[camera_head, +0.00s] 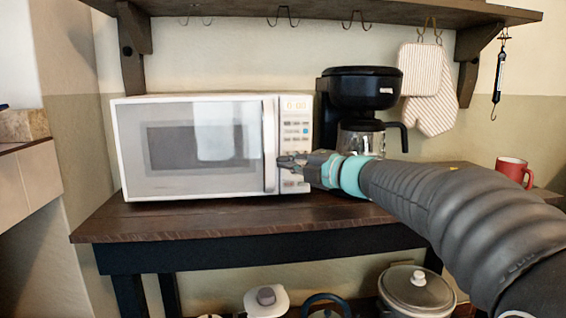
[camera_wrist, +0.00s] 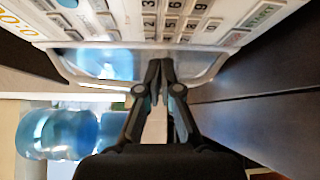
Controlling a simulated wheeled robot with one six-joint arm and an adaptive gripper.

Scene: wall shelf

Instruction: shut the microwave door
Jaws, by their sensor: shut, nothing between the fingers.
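The white microwave (camera_head: 218,100) stands on the wooden table. Its door (camera_head: 190,182), with a dark window and an upright silver handle (camera_head: 269,130), looks flush with the front in the head view; I cannot tell whether a small gap is left. My gripper (camera_head: 284,161) is in front of the control panel, just right of the handle, and hides the panel's lower part. In the wrist view, my gripper (camera_wrist: 160,65) is shut and empty, its fingertips at a shiny silver piece (camera_wrist: 205,64) beside the keypad (camera_wrist: 178,18). I cannot tell whether they touch it.
A black coffee maker (camera_head: 362,90) stands just right of the microwave, behind my arm. A red mug (camera_head: 511,170) is at the table's right. A shelf with hooks (camera_head: 282,16) hangs above. Pots (camera_head: 417,290) sit below. The table's front strip (camera_head: 200,222) is clear.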

